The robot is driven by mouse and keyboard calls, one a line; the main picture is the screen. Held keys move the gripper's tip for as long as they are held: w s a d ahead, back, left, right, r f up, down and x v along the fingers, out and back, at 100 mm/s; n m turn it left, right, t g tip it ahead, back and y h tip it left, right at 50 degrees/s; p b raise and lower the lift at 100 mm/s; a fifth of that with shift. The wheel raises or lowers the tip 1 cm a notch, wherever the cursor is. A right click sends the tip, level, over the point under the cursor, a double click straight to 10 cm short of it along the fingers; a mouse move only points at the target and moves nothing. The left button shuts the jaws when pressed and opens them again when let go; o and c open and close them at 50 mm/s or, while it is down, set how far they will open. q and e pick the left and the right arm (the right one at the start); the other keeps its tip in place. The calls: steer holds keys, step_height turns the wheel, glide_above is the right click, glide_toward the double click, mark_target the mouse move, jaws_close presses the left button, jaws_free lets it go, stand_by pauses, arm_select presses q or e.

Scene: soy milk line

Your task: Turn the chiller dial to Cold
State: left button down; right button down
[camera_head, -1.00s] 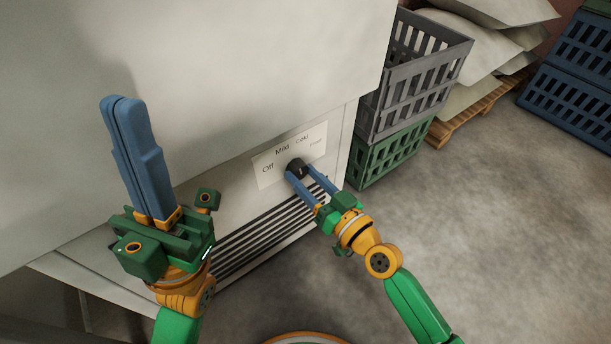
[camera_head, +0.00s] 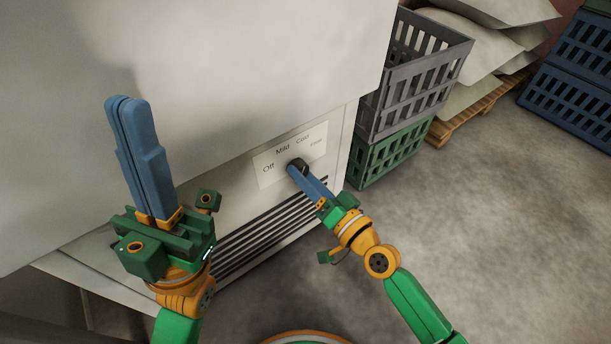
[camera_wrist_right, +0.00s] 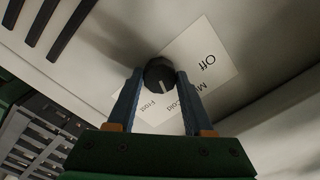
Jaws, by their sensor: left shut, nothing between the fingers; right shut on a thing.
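The black round chiller dial (camera_head: 299,165) sits on a white label plate (camera_head: 265,178) marked Off, Mild, Cold and what reads as Frost. My right gripper (camera_head: 297,169) is shut on the dial, one finger on each side. In the right wrist view, the dial (camera_wrist_right: 159,75) shows between the fingers. A pale pointer line on it runs toward the gripper, roughly between Cold and Frost; I cannot tell its exact mark. The fingers partly cover the label plate there. My left gripper (camera_head: 124,100) is shut and empty, pointing up in front of the chiller's pale front.
Dark vent slots (camera_head: 262,238) lie below the dial. A grey crate (camera_head: 412,85) stands on a green crate (camera_head: 392,155) right of the chiller. Sacks (camera_head: 480,60) on a wooden pallet and blue crates (camera_head: 575,75) are further back. The floor at right is clear.

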stand_by(0.3)
steer(key=shift+c, duration=1.5)
jaws_free()
steer(key=v, duration=0.7)
